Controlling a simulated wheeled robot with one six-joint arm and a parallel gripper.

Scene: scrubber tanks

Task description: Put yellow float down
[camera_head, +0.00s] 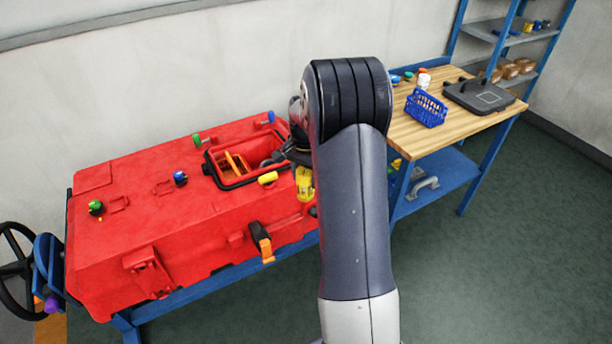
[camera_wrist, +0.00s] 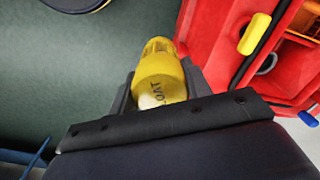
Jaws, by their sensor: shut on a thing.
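The yellow float (camera_wrist: 160,72) is a yellow cylinder with dark lettering and a caged end, held between the fingers of my gripper (camera_wrist: 160,92) in the wrist view. In the head view the yellow float (camera_head: 305,183) hangs at the right end of the red tank (camera_head: 130,215), beside its front edge. My gripper is shut on it, and my arm hides most of the gripper in the head view. The tank has an open hatch (camera_head: 232,165) with orange parts inside, and a yellow handle (camera_head: 268,178) at its rim.
A wooden workbench (camera_head: 450,118) to the right holds a blue basket (camera_head: 426,108), a white bottle (camera_head: 424,80) and a dark grey case (camera_head: 479,95). Blue shelves (camera_head: 515,40) stand behind. A black and orange latch (camera_head: 262,243) sticks out from the tank's front. The green floor at right is clear.

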